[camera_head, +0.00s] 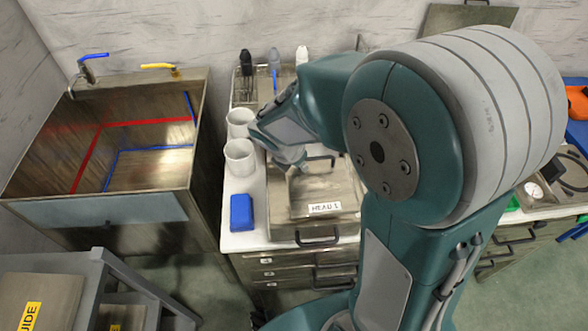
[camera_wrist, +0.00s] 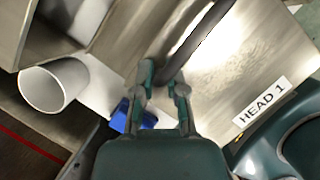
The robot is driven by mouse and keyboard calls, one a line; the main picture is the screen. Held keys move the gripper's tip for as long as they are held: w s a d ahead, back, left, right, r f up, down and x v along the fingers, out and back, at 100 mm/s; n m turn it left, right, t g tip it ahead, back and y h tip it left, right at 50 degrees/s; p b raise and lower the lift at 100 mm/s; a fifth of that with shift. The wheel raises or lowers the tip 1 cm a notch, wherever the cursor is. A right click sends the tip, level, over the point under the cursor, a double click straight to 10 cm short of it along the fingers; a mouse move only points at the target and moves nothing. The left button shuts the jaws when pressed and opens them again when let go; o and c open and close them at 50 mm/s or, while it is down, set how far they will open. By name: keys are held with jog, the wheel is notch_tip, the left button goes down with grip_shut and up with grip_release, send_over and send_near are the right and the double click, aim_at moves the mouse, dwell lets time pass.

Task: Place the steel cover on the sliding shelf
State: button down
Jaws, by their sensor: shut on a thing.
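The steel cover (camera_head: 318,190) is a flat brushed-metal box top with a "HEAD 1" label, on the counter in the head view. It fills the upper right of the wrist view (camera_wrist: 265,55). My gripper (camera_wrist: 165,80) is shut on the cover's dark curved handle (camera_wrist: 196,42). In the head view my gripper (camera_head: 296,165) is over the cover's back left part, and my arm hides its right side. I cannot tell whether the cover touches what is under it. No part is clearly marked as the sliding shelf; a grey rack (camera_head: 85,262) stands at the lower left.
Two white cups (camera_head: 239,158) and a blue block (camera_head: 241,212) stand left of the cover. A steel sink (camera_head: 105,150) is further left. A plate marked "GUIDE" (camera_head: 35,300) lies on the rack. Drawers (camera_head: 285,270) are below the counter. A gauge (camera_head: 533,190) is at right.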

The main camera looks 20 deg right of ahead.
jog(key=w+f, duration=0.2)
jog(key=f, duration=0.1)
jog(key=w+f, duration=0.1)
jog(key=w, duration=0.1)
jog(key=shift+a+f, duration=0.35)
jog(key=shift+f, duration=0.05)
jog(key=shift+w+d+f, duration=0.15)
jog(key=shift+w+f, duration=0.15)
jog(key=shift+f, duration=0.15)
notch_tip(320, 180, down, 2)
jog(key=shift+w+d+f, duration=0.1)
jog(key=shift+f, duration=0.5)
jog(key=shift+f, duration=0.1)
jog(key=c, duration=0.7)
grip_release()
